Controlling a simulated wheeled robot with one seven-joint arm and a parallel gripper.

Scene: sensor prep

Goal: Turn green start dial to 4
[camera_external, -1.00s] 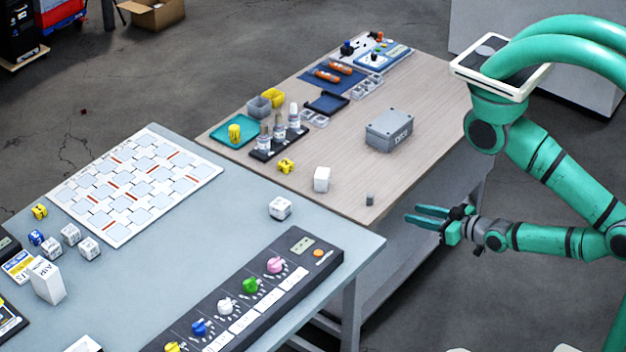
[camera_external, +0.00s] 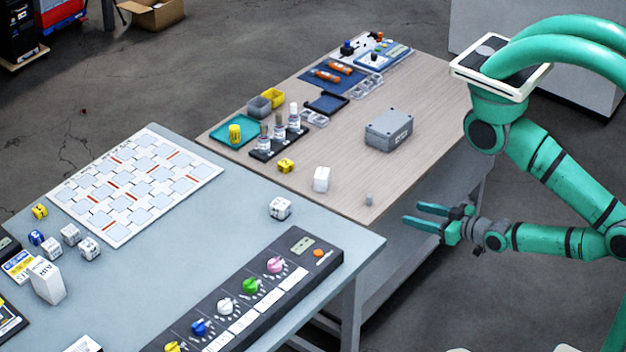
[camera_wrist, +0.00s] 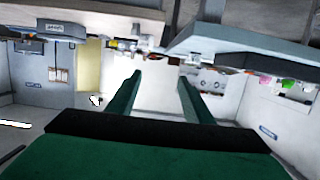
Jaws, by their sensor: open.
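The green start dial (camera_external: 251,286) sits on a dark control panel (camera_external: 215,318) at the front edge of the blue-grey table, between a pink dial (camera_external: 275,265) and a white dial (camera_external: 226,306). Its pointer setting is too small to read. My gripper (camera_external: 418,216) is open and empty, out to the right of the panel, beyond the table's edge and apart from both tables. In the wrist view its two green fingers (camera_wrist: 155,92) are spread with nothing between them. A small green dial also shows at the right of the wrist view (camera_wrist: 288,83).
A blue dial (camera_external: 199,327) and a yellow one lie further left.

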